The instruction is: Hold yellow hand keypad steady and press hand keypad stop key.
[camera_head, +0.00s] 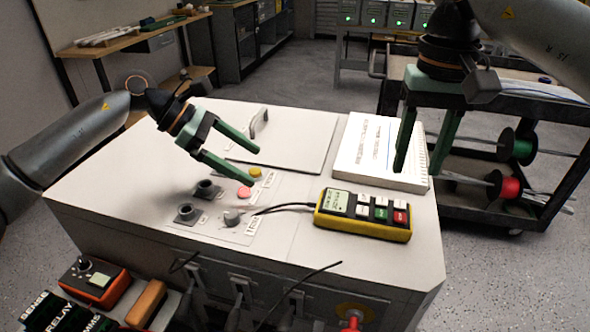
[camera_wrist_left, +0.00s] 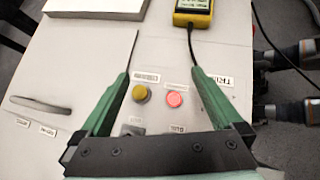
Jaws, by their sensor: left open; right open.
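The yellow hand keypad (camera_head: 363,214) lies flat on the white cabinet top, with a small display at its left end and white, green and red keys. The red key (camera_head: 400,217) is near its right end; its label is too small to read. My left gripper (camera_head: 255,167) is open and empty above the panel, left of the keypad and apart from it. The keypad's display end shows at the top of the left wrist view (camera_wrist_left: 194,14). My right gripper (camera_head: 425,155) is open and empty, pointing down above the thick white book, behind and right of the keypad.
The thick white book (camera_head: 378,150) lies behind the keypad. A red button (camera_head: 244,192), a yellow button (camera_head: 255,172) and round sockets (camera_head: 206,190) sit on the panel. A black cable (camera_head: 285,207) runs from the keypad to the panel. A cart (camera_head: 470,180) with spools stands right.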

